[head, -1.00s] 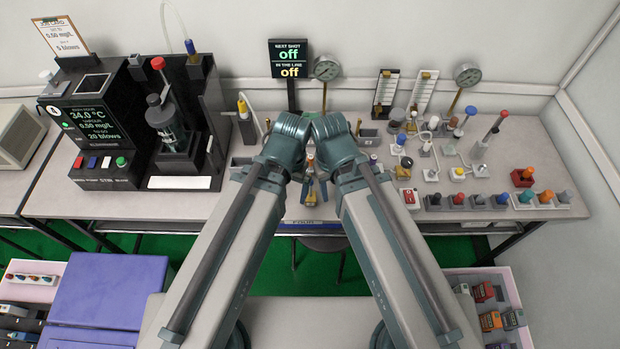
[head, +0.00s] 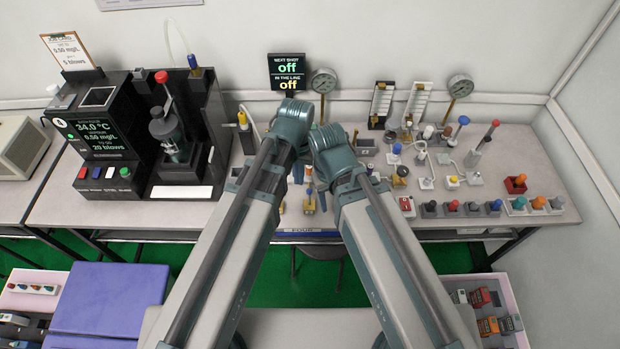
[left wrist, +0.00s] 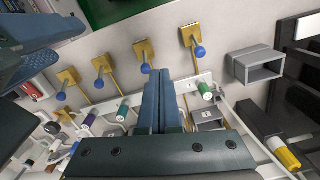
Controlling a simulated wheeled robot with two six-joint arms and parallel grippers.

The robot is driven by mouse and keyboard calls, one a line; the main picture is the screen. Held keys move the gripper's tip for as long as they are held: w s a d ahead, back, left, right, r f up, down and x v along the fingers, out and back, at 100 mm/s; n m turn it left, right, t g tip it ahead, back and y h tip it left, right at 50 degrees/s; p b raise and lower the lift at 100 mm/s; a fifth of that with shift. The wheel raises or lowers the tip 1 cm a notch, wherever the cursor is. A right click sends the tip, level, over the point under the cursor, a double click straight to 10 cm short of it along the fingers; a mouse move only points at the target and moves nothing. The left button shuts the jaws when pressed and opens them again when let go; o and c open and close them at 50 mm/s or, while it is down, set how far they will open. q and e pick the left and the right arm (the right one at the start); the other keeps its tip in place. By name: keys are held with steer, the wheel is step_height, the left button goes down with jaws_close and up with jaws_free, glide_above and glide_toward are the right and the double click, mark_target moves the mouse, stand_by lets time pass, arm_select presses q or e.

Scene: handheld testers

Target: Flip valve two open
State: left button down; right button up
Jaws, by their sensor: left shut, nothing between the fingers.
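Several brass valves with blue-knobbed levers stand in a row in the left wrist view, among them one at the right end (left wrist: 190,37), one beside it (left wrist: 142,50), and two further left (left wrist: 100,62) (left wrist: 66,76). I cannot read which is valve two. My left gripper (left wrist: 158,72) is shut and empty, its tips close to the blue knob (left wrist: 146,68) of the second valve from the right; I cannot tell if they touch. In the head view my left gripper (head: 297,172) is mostly hidden by its wrist. My right gripper (left wrist: 38,66) shows partly at the left edge, its jaws unclear.
Green and purple capped fittings (left wrist: 205,90) and a grey open box (left wrist: 257,66) lie close to my left fingers. A black tester (head: 98,150) stands at left. Flow gauges and coloured knobs (head: 495,206) fill the bench's right side. A display (head: 287,70) reads off.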

mark_target(309, 197)
arm_select(q)
steer(key=w+d+r+n+p, duration=0.1)
steer(key=w+d+r, duration=0.1)
steer(key=w, duration=0.5)
steer(key=shift+d+h, duration=0.3)
steer(key=shift+d, duration=0.25)
arm_select(e)
steer(key=shift+w+r, duration=0.1)
steer(key=shift+r, duration=0.85)
arm_select(q)
steer(key=shift+f, duration=0.2)
arm_select(e)
steer(key=shift+f, duration=0.15)
